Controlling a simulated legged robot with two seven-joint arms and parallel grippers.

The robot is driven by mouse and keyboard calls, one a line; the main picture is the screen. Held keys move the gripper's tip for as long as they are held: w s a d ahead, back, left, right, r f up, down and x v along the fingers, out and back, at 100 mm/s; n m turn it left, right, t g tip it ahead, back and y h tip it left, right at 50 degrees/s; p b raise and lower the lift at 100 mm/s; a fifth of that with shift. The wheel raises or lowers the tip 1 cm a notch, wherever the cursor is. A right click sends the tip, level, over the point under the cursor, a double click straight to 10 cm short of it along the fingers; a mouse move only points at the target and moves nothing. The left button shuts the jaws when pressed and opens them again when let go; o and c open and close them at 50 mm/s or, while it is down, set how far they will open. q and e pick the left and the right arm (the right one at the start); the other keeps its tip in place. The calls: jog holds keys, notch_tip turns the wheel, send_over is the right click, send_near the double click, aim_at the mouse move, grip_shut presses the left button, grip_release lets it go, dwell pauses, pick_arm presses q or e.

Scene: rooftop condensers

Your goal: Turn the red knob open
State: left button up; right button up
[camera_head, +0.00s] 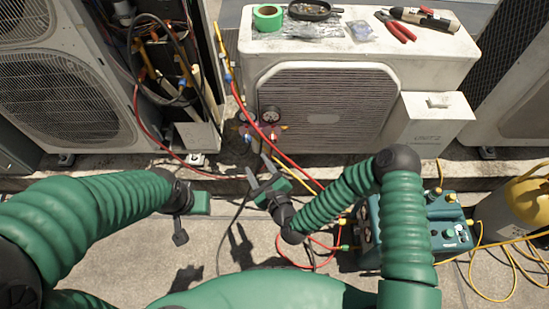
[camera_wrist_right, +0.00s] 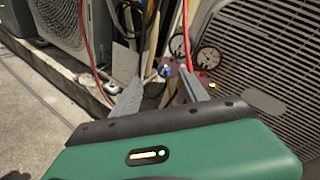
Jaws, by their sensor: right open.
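A gauge manifold (camera_head: 258,130) with two round dials hangs in front of the middle condenser, hoses attached. A small reddish knob (camera_head: 275,138) shows at its lower right, and a blue knob (camera_head: 247,138) at its lower left. In the right wrist view the dials (camera_wrist_right: 208,60) and the blue knob (camera_wrist_right: 165,70) lie beyond the fingers; the red knob is hard to make out there. My right gripper (camera_head: 262,174) is open and empty, below and apart from the manifold. My left gripper (camera_head: 198,203) is at the left, low over the floor; its jaws are unclear.
Red and yellow hoses run past my right gripper. The middle condenser (camera_head: 325,108) carries green tape (camera_head: 268,17), a dark pan (camera_head: 309,10) and red-handled pliers (camera_head: 396,26). A teal machine (camera_head: 430,232) and a yellow cylinder (camera_head: 527,205) stand at the right. An opened unit is at the left.

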aim_at(273, 141)
jog(key=d+f+m+t+h+b, duration=0.35)
jog(key=f+m+h, duration=0.35)
jog(key=m, duration=0.6)
jog(key=shift+m, duration=0.4)
jog(key=w+b, duration=0.2)
jog(key=w, duration=0.3)
jog(key=w+b, duration=0.2)
jog(key=w, duration=0.3)
jog(key=w+d+b, duration=0.1)
jog(key=w+b, duration=0.1)
jog(key=w, duration=0.4)
jog(key=shift+f+b, duration=0.15)
jog(key=shift+b, duration=0.25)
jog(key=shift+w, duration=0.2)
pick_arm(q)
jog(key=s+x, duration=0.3)
jog(key=x, duration=1)
jog(key=shift+a+f, duration=0.45)
pick_arm(e)
jog(key=shift+c, duration=0.2)
grip_shut()
